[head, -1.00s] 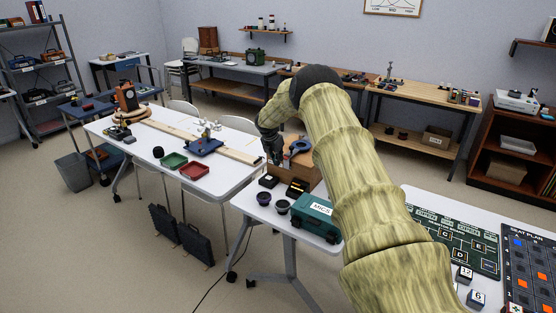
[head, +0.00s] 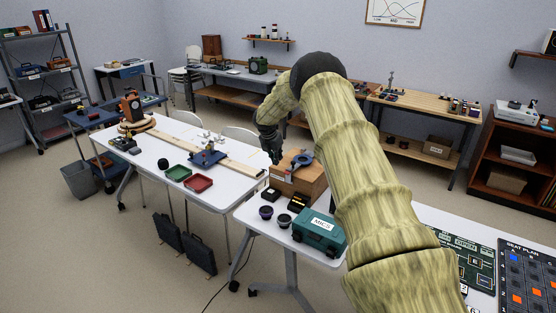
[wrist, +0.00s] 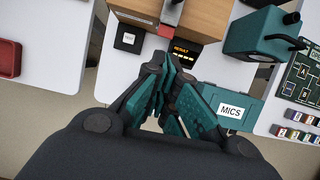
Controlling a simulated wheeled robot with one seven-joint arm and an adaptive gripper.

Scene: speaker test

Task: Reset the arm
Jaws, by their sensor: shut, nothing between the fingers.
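My arm, with a pale bamboo-like cover, reaches out over the near white table (head: 262,238). My gripper (head: 276,160) points down beside the left side of a wooden box (head: 305,180). In the wrist view my gripper (wrist: 168,68) has its dark and teal fingers drawn together with nothing held. The case also shows in the head view (head: 318,236).
Two dark round items (head: 284,221) and small black boxes (head: 298,201) stand near the case. A green tray (head: 178,173) and a red tray (head: 198,184) lie on the left white table (head: 150,150). A seat plan board (head: 524,280) is at lower right. Open floor lies in front.

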